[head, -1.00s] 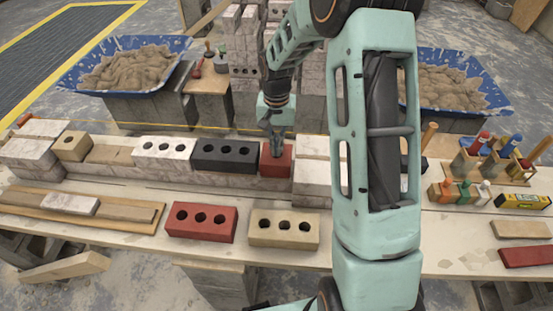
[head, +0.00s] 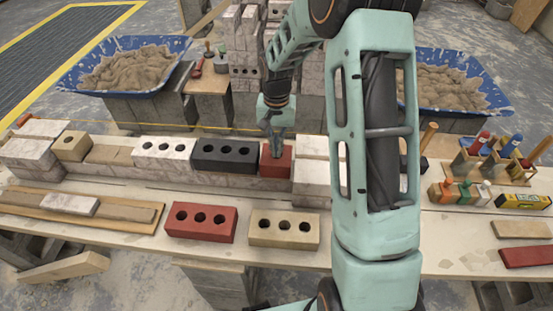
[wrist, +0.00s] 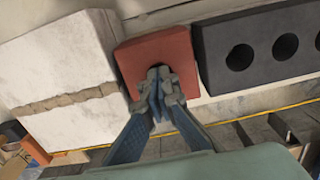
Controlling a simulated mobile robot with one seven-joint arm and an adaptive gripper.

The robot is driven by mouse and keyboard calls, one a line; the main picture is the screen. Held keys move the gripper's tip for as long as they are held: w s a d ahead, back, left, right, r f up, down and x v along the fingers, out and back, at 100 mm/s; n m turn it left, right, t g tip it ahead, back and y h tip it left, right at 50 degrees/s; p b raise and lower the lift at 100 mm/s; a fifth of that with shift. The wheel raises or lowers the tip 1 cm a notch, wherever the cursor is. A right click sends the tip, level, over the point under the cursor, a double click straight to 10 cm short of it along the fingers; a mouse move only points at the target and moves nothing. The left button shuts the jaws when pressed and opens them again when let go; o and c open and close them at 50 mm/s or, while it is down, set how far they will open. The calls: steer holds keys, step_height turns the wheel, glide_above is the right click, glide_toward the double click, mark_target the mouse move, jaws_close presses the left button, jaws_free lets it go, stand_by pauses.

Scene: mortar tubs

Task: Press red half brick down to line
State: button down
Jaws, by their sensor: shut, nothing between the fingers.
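The red half brick (head: 275,166) sits in the wall course, between the black three-hole brick (head: 225,155) and a pale block stack (head: 312,170). My gripper (head: 277,152) points down at it with its fingers shut and nothing held. In the wrist view, the fingertips (wrist: 158,92) are over the top of the red half brick (wrist: 158,52) and seem to touch it. The yellow line (head: 180,129) runs along the far side of the course; it also shows in the wrist view (wrist: 235,120). The brick's exact height against the line cannot be told.
A loose red brick (head: 201,222) and a tan brick (head: 284,229) lie on the bench in front. Two blue mortar tubs (head: 125,72) stand behind. Bottles (head: 488,150) and a yellow level (head: 522,201) are at right. My arm hides part of the course.

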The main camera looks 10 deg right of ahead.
steer(key=shift+s, duration=0.1)
steer(key=shift+r+p, duration=1.8)
steer(key=shift+r, duration=0.7)
